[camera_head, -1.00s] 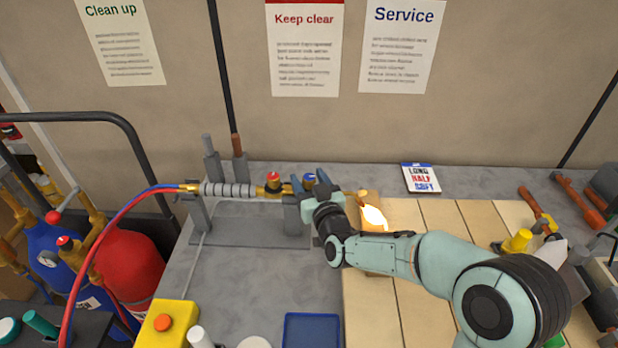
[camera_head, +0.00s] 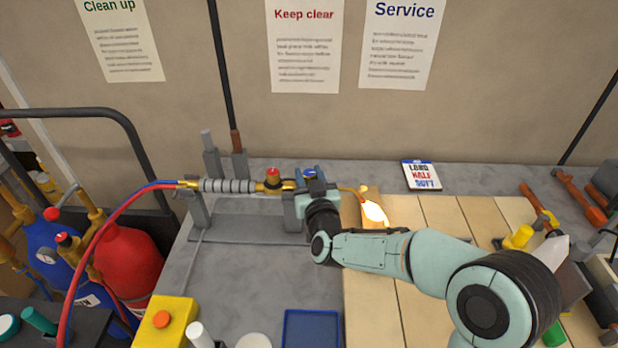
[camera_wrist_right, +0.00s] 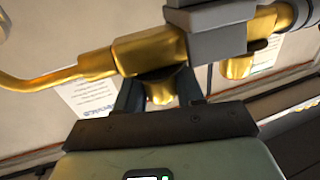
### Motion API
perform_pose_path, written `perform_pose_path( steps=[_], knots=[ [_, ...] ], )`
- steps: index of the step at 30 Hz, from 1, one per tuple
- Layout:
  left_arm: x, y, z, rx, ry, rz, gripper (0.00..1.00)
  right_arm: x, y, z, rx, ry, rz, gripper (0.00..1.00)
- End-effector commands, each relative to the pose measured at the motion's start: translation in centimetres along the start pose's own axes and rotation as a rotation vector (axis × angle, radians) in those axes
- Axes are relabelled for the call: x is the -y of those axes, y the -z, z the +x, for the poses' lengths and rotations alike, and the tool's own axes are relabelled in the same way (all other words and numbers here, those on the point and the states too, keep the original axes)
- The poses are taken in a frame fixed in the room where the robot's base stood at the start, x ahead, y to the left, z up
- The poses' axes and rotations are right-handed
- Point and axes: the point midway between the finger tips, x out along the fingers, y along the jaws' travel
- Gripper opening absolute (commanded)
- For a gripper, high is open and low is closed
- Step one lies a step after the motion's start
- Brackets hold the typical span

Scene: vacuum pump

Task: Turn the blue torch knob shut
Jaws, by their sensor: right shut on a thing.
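The brass torch (camera_head: 288,187) lies along a grey stand, with a red knob (camera_head: 272,175) and, to its right, the blue torch knob (camera_head: 309,173). A bright flame (camera_head: 375,212) burns at the torch's curved tip. My right gripper (camera_head: 312,180) is shut on the blue knob, which is partly hidden by the fingers. In the right wrist view, the brass torch body (camera_wrist_right: 150,50) crosses in front of my right gripper's fingers (camera_wrist_right: 160,92), with a brass stub between them; the blue colour is hidden there. My left gripper is not in view.
Red and blue hoses (camera_head: 110,215) run from the torch to gas cylinders at the left. A yellow box with an orange button (camera_head: 165,322) and a blue tray (camera_head: 312,328) stand at the front. A printed card (camera_head: 422,176) lies at the back.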

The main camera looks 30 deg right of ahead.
Motion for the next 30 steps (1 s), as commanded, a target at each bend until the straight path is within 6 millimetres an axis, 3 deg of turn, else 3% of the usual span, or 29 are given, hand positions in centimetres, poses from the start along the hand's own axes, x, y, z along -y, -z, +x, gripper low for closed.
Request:
perform_pose_path(
  steps=[8, 9, 11, 22, 26, 30],
  knots=[
    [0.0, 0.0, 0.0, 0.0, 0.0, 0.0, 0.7, 0.0, 0.1, 0.0, -0.002, -0.005, -0.001, 0.07],
    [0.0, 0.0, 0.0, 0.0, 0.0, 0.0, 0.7, 0.0, 0.1, 0.0, -0.002, -0.005, -0.001, 0.44],
    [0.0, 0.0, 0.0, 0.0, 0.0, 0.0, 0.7, 0.0, 0.1, 0.0, -0.002, -0.005, -0.001, 0.58],
    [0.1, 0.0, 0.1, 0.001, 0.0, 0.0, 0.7, 0.0, 0.0, -0.5, 0.0, -0.003, 0.0, 0.58],
    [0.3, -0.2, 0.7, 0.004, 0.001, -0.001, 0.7, 0.0, -0.1, -2.3, 0.001, -0.001, 0.001, 0.58],
    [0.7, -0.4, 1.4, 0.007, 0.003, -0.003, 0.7, 0.0, -0.1, -5.5, -0.001, -0.002, 0.002, 0.58]
  ],
)
